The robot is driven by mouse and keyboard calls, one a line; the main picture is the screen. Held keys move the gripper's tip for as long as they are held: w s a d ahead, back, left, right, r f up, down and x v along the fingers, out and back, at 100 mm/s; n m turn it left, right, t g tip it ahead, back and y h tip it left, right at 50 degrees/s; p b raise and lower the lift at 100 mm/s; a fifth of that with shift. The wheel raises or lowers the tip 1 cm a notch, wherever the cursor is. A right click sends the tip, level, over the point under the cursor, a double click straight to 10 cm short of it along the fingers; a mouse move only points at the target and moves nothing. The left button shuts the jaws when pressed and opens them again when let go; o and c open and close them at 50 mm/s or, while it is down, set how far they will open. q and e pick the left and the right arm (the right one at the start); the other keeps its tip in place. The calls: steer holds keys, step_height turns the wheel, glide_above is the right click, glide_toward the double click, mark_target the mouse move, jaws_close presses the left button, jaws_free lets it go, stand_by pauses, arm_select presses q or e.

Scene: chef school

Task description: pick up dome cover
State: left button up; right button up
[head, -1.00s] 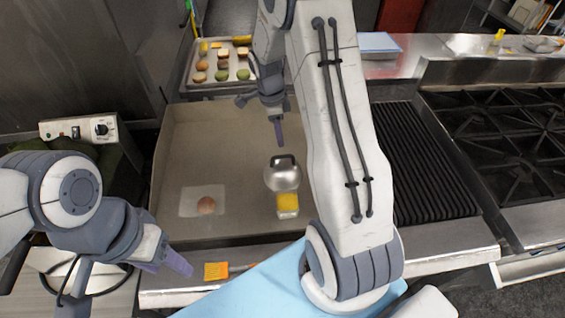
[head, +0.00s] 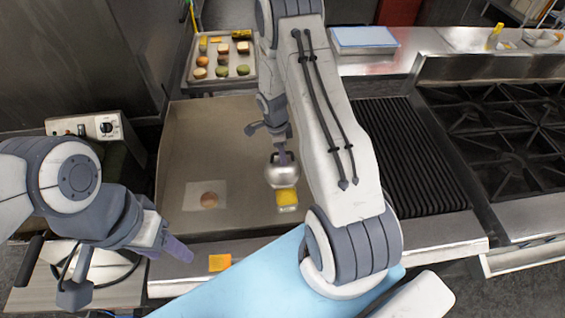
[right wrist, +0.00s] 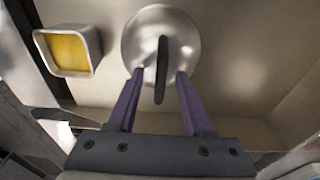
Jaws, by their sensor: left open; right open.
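The dome cover (head: 283,177) is a small shiny metal dome with a dark handle on top, standing on the griddle in the head view. In the right wrist view the dome cover (right wrist: 161,22) lies just past my fingertips, with its dark handle upright between the two fingers. My right gripper (right wrist: 158,76) is open with purple fingers around the handle, not closed on it. In the head view the right gripper (head: 283,157) is right above the dome, partly covering the handle. My left gripper (head: 176,248) is open and empty near the front left of the griddle.
A small yellow-filled container (head: 287,199) stands just in front of the dome, and also shows in the right wrist view (right wrist: 68,51). A round patty (head: 209,200) lies on paper at left. A food tray (head: 222,65) sits behind. An orange-yellow item (head: 219,262) lies on the front edge.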

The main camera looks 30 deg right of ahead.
jaws_close()
stand_by(1.4)
